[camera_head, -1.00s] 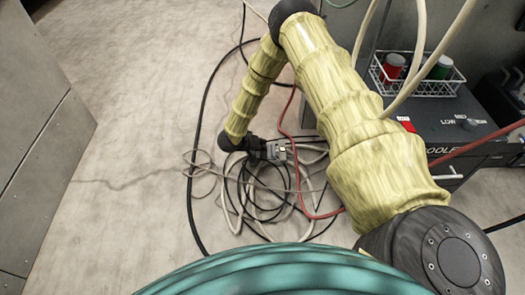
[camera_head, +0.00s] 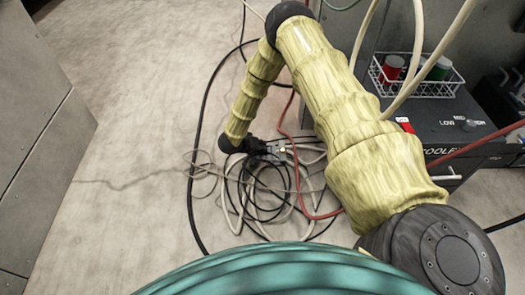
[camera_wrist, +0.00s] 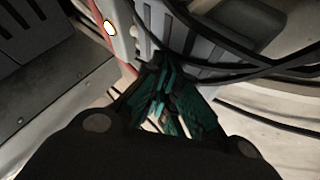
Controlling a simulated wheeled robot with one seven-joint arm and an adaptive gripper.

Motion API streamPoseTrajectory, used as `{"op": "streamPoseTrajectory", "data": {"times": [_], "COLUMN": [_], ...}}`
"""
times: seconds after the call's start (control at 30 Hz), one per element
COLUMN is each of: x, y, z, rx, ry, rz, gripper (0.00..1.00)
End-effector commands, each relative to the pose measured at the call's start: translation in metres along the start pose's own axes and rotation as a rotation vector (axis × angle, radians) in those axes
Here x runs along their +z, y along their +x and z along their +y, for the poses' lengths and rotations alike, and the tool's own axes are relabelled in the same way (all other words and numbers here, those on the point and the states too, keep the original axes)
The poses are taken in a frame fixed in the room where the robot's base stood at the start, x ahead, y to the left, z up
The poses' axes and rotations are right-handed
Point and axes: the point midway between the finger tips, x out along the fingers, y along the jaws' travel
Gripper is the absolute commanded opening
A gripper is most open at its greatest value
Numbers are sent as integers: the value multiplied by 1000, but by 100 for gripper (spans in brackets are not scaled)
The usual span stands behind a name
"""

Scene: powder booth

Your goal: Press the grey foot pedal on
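A grey ribbed piece, which looks like the foot pedal (camera_wrist: 190,45), lies just beyond my fingertips in the wrist view. Beside it are a small glowing lamp (camera_wrist: 110,27) and a red strip. Dark cables cross in front of its right part. In the head view a small grey piece with a pale yellow spot (camera_head: 283,149) shows at the end of my arm, mostly covered. My gripper (camera_wrist: 165,76) has teal finger pads that converge at the tips, with nothing held between them. I cannot tell whether the tips touch the pedal.
Loops of black, white and red cable (camera_head: 262,200) lie on the floor around my gripper. A dark cabinet (camera_head: 450,125) with a wire basket (camera_head: 425,88) of cups stands at right. A grey panelled unit (camera_head: 40,150) stands at left.

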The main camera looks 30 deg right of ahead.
Motion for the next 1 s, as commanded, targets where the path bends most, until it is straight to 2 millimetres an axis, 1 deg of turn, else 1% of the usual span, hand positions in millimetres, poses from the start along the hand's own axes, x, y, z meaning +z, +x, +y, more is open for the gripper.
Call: {"op": "streamPoseTrajectory", "data": {"times": [0.03,0.2,0.57,0.67,1.0], "x": [4,3,2,0,-15], "y": [1,-1,-2,-5,-23], "z": [3,6,4,6,19], "rx": [3,3,2,1,1], "ry": [-4,-4,-3,-3,-2], "rz": [-6,-6,-4,-4,-2], "gripper": [0,0,0,0,0]}}
